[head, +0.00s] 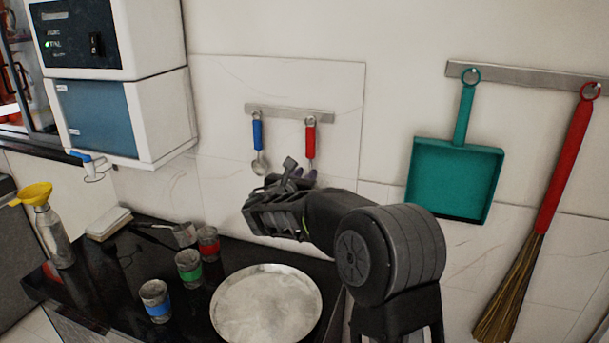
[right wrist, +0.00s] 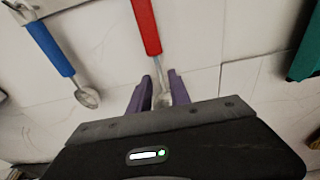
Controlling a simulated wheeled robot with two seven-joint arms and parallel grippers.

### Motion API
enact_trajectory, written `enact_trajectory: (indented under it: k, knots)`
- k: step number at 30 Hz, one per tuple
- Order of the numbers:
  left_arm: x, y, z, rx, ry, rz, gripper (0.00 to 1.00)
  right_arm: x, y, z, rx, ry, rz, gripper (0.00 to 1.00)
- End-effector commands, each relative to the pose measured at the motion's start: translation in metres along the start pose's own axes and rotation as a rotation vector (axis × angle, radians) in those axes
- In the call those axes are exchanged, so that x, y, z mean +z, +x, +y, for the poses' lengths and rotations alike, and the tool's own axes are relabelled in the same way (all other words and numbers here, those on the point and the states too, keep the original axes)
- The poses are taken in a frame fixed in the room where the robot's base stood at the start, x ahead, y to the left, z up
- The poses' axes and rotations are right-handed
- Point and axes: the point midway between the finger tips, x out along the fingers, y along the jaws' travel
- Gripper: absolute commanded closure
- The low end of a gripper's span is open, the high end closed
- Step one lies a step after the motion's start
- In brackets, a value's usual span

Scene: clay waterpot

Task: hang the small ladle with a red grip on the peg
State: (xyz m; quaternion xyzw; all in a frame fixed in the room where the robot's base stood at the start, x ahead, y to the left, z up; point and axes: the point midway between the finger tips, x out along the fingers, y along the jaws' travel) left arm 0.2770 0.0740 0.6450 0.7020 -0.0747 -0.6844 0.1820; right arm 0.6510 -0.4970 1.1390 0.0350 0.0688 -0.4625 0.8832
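The small ladle with a red grip (head: 310,137) is upright against the wall panel, its top ring at the right peg of the small rail (head: 285,113). The ring appears to be on the peg, but this is small in the picture. My right gripper (head: 292,172) is at the ladle's lower end. In the right wrist view, the red grip (right wrist: 146,25) runs down to a metal bowl between my purple fingers (right wrist: 159,78). The fingers stand apart, with gaps beside the shaft. In the head view, my gripper hides the bowl. My left gripper is out of view.
A blue-grip ladle (head: 258,135) hangs on the left of the same rail. A teal dustpan (head: 455,175) and red-handled broom (head: 563,170) hang to the right.

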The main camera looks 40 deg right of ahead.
Motion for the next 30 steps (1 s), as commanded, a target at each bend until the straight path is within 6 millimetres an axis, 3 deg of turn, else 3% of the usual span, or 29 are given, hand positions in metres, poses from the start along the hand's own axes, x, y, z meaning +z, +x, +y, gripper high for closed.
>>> enact_trajectory:
  k: [14, 24, 30]
  knots:
    - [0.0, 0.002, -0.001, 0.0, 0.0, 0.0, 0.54, 0.002, -0.007, 0.001, 0.002, 0.003, -0.004, 0.68]
    - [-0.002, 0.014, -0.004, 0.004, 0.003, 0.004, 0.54, 0.0, -0.059, 0.001, 0.004, 0.003, -0.003, 0.68]
    - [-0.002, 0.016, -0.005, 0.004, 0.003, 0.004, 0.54, 0.001, -0.077, 0.0, 0.001, 0.001, -0.002, 0.68]
